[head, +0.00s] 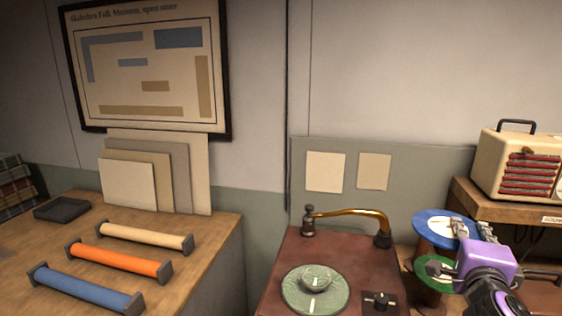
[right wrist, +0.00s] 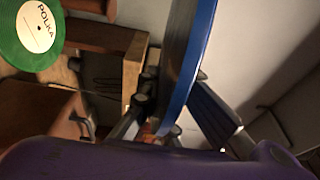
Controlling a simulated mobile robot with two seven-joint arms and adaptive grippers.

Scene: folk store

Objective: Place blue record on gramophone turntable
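The blue record (head: 425,222) with a pale label lies flat at the right of the head view, above a brown wooden support. My right gripper (head: 450,250) reaches it from the right, with fingers on either side of its edge. In the right wrist view the blue record (right wrist: 185,60) passes edge-on between the spread fingers; firm contact is not clear. The gramophone (head: 278,262) is a red-brown box at bottom centre. My left gripper is not in view.
A green record (head: 423,271) sits below the blue one, labelled POLKA in the right wrist view (right wrist: 25,38). A brass tonearm (head: 350,212) arches behind the turntable, with a knob (head: 380,300) at front right. A cream radio (head: 515,165) stands on a shelf at right. Coloured rolls (head: 120,260) lie on the left table.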

